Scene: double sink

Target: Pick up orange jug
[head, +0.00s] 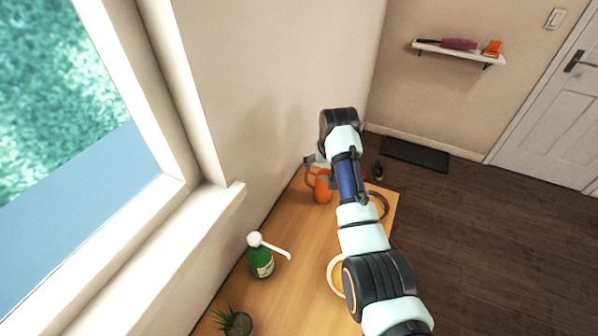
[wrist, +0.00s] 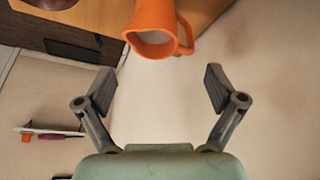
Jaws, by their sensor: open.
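The orange jug (head: 322,187) stands on the wooden counter (head: 289,292) near its far end, with its handle toward the left in the head view. In the wrist view the orange jug (wrist: 153,22) shows at the top centre, with its round opening toward the camera and its handle on the right. My gripper (wrist: 160,88) is open and empty, its two fingers spread apart below the jug in that picture. The jug is beyond the fingertips and not between them. In the head view my gripper (head: 312,160) is partly hidden by my arm, close to the jug.
A green pump bottle (head: 261,262) and a potted plant (head: 236,322) stand on the counter nearer the camera. Sink rims show partly behind my arm. The wall and window run along the left. A wall shelf (head: 456,49) is farther back.

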